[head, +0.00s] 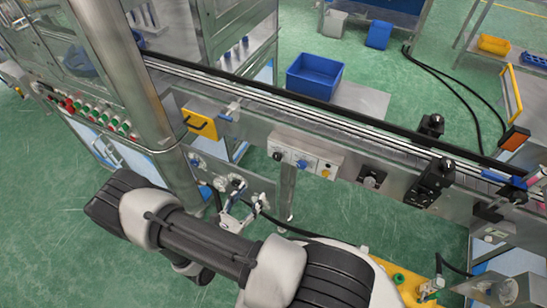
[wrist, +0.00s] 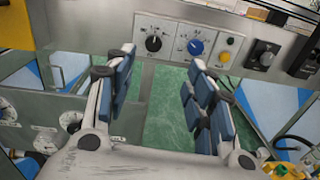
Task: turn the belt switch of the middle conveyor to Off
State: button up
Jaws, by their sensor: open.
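The middle conveyor (head: 340,113) runs across the head view. On its front side is a pale control panel (head: 318,157) with a black knob (head: 277,156), a blue knob (head: 302,164) and a yellow button (head: 325,174). The wrist view shows the black knob (wrist: 153,43), blue knob (wrist: 195,47) and yellow button (wrist: 225,57) ahead of the fingers. The labels are too small to read, so I cannot tell which knob is the belt switch or its setting. My gripper (wrist: 160,64) is open and empty, apart from the panel; in the head view it (head: 246,196) is left of and below it.
Another black knob (head: 372,177) sits on the rail right of the panel. A yellow handle plate (head: 200,123) is to the left. Black sensor brackets (head: 432,180) stick out at the right. A steel column (head: 130,90) stands at left. Green floor shows below the rail.

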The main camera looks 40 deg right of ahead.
jog(key=f+n+t, duration=0.1)
jog(key=f, duration=0.1)
jog(key=b, duration=0.2)
send_near(276, 158)
jog(key=x, duration=0.8)
jog(key=shift+d+r, duration=0.2)
jog(key=shift+d, duration=0.05)
jog(key=c, duration=1.1)
jog(key=shift+o, duration=0.2)
